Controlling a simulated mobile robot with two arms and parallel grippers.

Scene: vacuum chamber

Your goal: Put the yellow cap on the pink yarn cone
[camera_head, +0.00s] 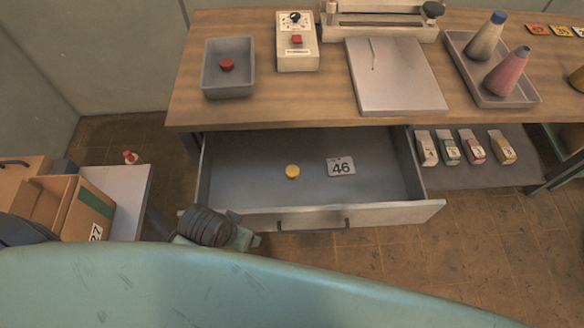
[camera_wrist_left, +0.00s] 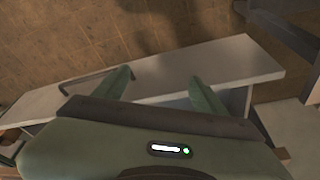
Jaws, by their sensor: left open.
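The yellow cap (camera_head: 292,171) lies on the floor of the open drawer (camera_head: 240,186), left of a card marked 46. The pink yarn cone (camera_head: 508,74) stands in a grey tray (camera_head: 462,50) at the right of the workbench; its narrow tip is grey, with no cap on it. My left gripper (camera_head: 256,240) is by the left part of the drawer front, short of the cap. In the left wrist view its fingers (camera_wrist_left: 160,78) are apart and empty over the drawer's front panel (camera_wrist_left: 225,62). The cap is not visible there. My right gripper is not in view.
A grey bin (camera_head: 208,76) holds a red cap (camera_head: 227,65). The drawer handle (camera_head: 312,226) sticks out in front. Cardboard boxes (camera_head: 75,205) stand at left. Several small cartons (camera_head: 450,148) stand right of the drawer.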

